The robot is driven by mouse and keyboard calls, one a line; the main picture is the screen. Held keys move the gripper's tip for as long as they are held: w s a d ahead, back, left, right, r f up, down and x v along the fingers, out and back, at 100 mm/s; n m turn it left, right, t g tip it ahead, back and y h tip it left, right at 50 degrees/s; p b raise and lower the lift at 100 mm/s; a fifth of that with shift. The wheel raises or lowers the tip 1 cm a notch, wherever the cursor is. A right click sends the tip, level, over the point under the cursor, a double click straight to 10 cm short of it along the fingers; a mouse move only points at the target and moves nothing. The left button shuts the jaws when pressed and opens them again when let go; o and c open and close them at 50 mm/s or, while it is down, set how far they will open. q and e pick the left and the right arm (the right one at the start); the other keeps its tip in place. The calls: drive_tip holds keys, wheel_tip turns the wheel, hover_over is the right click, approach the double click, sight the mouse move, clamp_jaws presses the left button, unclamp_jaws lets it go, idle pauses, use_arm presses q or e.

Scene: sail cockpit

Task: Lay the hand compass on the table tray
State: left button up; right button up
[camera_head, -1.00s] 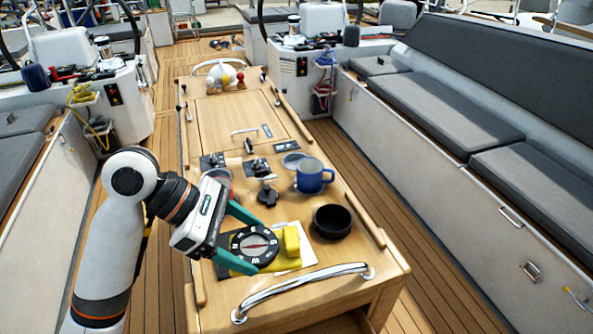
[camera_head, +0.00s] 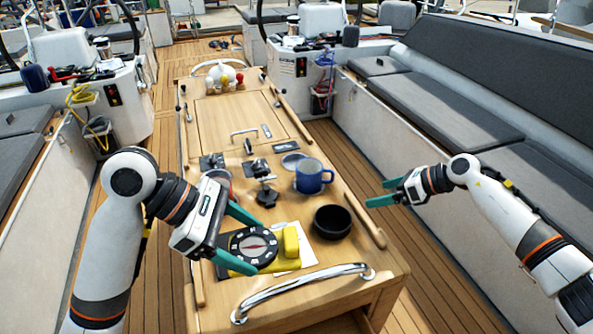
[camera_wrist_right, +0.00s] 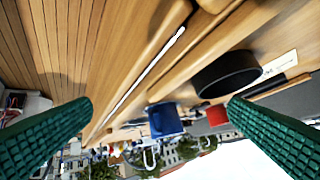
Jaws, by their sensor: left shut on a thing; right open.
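The hand compass (camera_head: 253,246), yellow with a black dial, is between the fingers of my left gripper (camera_head: 240,240), which is shut on it. The compass is over white papers (camera_head: 305,253) at the near end of the wooden table (camera_head: 215,290); whether it touches them I cannot tell. No separate tray stands out; the tabletop has raised wooden side rails. My right gripper (camera_head: 380,194) is open and empty, beside the table's right edge. Its two green fingers also frame the right wrist view (camera_wrist_right: 160,100).
A black bowl (camera_head: 332,222), a blue mug (camera_head: 310,176) and a small black stand (camera_head: 266,193) are near the compass. A red-rimmed cup (camera_head: 217,176) is partly hidden by my left gripper. A chrome handrail (camera_head: 300,290) crosses the near table end. Cushioned benches (camera_head: 450,110) line the right.

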drive_tip(key=s+a+r+n+g+y, duration=0.1)
drive_tip(key=s+a+r+n+g, duration=0.1)
drive_tip(key=a+r+n, duration=0.6)
use_arm(q)
drive_tip(key=shift+s, duration=0.1)
use_arm(e)
wheel_tip(320, 180, up, 16)
drive_tip(key=f+n+g+h, duration=0.1)
drive_tip(key=n+g+h, duration=0.45)
drive_tip(key=n, duration=1.55)
hover_over(274, 239)
drive_tip(key=w+d, duration=0.1)
drive_tip(key=d, duration=0.3)
drive_tip(key=t+h, duration=0.1)
drive_tip(key=t, duration=0.1)
use_arm(q)
drive_tip(key=shift+r, duration=0.1)
use_arm(e)
drive_tip(key=shift+n, duration=0.4)
drive_tip(key=x, duration=1.1)
drive_tip(key=shift+s+a+f, duration=0.2)
drive_tip(key=shift+c, duration=0.5)
use_arm(q)
drive_tip(key=shift+d, duration=0.1)
use_arm(e)
drive_tip(key=shift+g, duration=0.25)
drive_tip(key=c, duration=0.9)
